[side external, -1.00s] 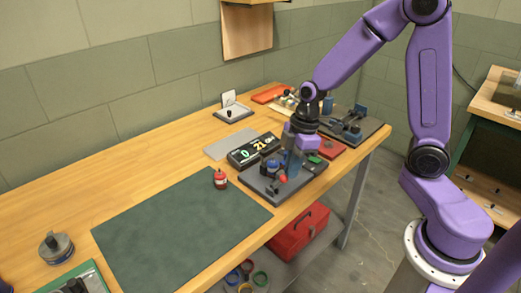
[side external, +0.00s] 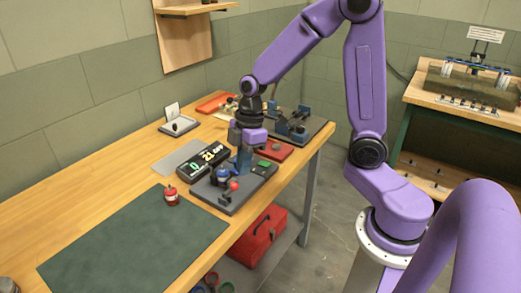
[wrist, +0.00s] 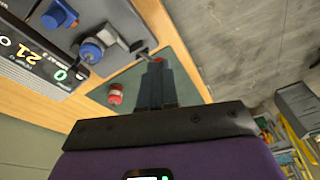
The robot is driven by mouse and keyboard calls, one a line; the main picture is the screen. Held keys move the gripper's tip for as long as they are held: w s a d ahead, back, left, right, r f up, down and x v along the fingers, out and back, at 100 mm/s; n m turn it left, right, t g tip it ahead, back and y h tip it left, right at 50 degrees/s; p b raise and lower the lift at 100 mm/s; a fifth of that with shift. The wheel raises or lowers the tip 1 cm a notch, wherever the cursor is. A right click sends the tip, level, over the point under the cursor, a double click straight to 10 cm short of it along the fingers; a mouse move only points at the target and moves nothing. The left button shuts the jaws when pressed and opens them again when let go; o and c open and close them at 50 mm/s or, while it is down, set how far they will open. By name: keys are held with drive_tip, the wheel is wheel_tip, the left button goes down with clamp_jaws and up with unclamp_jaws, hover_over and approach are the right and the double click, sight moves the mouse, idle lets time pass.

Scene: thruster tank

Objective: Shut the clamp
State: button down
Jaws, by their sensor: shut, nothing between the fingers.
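The clamp (side external: 222,177) stands on a dark grey plate (side external: 207,196) near the table's front edge. It has blue parts and a lever with a red ball end (side external: 234,186). In the wrist view, the clamp's blue part (wrist: 92,50) is at the upper left, and the red ball (wrist: 158,60) shows just past my fingertips, mostly hidden by them. My gripper (side external: 243,170) points down over the plate, close behind the lever end. Its fingers (wrist: 154,75) are together and empty. I cannot tell whether they touch the lever.
A display box (side external: 203,160) with lit digits stands behind the plate. A red tray (side external: 275,150) and another fixture plate (side external: 312,127) lie to the right. The mat is mostly clear.

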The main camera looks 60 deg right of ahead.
drive_tip(key=s+d+r, duration=0.3)
drive_tip(key=s+r, duration=0.4)
drive_tip(key=r, duration=0.2)
drive_tip(key=s+a+f+h, duration=0.1)
drive_tip(key=s+a+f, duration=0.1)
drive_tip(key=s, duration=0.5)
drive_tip(key=s+a+f+m, duration=0.1)
drive_tip(key=s+a+f, duration=0.1)
drive_tip(key=s, duration=0.5)
drive_tip(key=shift+a+f+h, duration=0.25)
drive_tip(key=shift+a+h, duration=0.15)
drive_tip(key=shift+a, duration=0.1)
